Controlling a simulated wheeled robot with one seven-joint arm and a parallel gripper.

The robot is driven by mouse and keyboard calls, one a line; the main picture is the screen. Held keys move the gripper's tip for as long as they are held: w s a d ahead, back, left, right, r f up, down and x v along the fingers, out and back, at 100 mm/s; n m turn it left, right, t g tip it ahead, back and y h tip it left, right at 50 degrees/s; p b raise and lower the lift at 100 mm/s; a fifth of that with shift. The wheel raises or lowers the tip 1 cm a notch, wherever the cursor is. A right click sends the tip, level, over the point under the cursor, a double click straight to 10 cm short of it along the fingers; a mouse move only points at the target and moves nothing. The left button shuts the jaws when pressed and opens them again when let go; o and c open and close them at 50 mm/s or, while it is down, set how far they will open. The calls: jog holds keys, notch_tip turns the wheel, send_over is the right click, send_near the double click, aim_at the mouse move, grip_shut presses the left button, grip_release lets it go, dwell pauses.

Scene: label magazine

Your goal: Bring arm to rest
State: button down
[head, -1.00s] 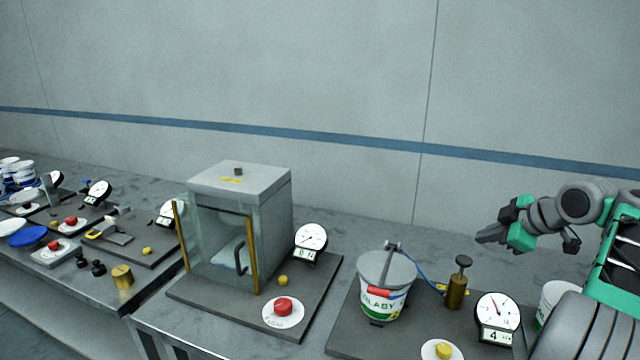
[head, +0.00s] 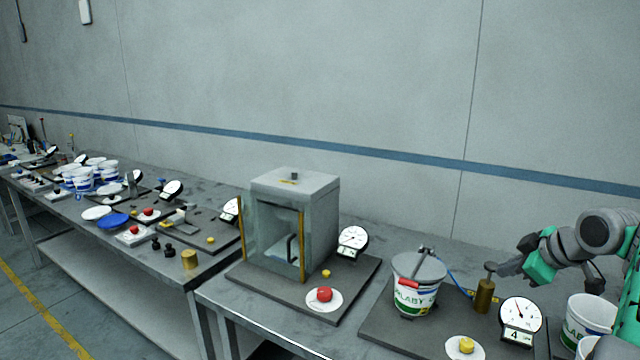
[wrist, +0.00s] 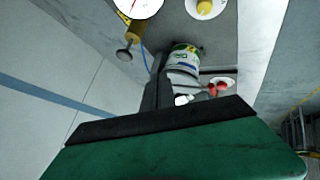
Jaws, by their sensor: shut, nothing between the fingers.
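My gripper (head: 506,269) is at the right of the head view, at the end of my green and grey arm. Its dark fingers are together with nothing between them, pointing left above the bench. In the head view the fingertips appear close to the top of a brass plunger-like cylinder (head: 484,295); I cannot tell the gap in depth. In the wrist view the shut fingers (wrist: 158,85) stick out from the dark edge of the gripper body, with a labelled white bucket (wrist: 184,60) beyond them.
The lidded bucket (head: 415,300) stands left of the brass cylinder, near a dial gauge (head: 520,312). A glass-fronted cabinet (head: 295,180) stands further left. Another bench (head: 110,260) with tubs and plates extends left. A white bucket (head: 588,322) stands below my arm.

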jog(key=s+a+f+m+g, duration=0.1)
jog(key=a+f+m, duration=0.15)
jog(key=a, duration=0.75)
jog(key=s+a+f+m+g, duration=0.1)
jog(key=s+a+f+m, duration=0.15)
jog(key=a, duration=0.75)
jog(key=s+a+f+m+g, duration=0.1)
jog(key=s+a+f, duration=0.4)
jog(key=s, duration=0.2)
jog(key=s+a+f+m+g+h, duration=0.1)
jog(key=s+a+f+m+g, duration=0.1)
jog(key=s+a+f, duration=0.3)
jog(key=s+f, duration=0.1)
jog(key=s, duration=0.2)
jog(key=shift+s+m, duration=0.25)
jog(key=shift+m, duration=0.05)
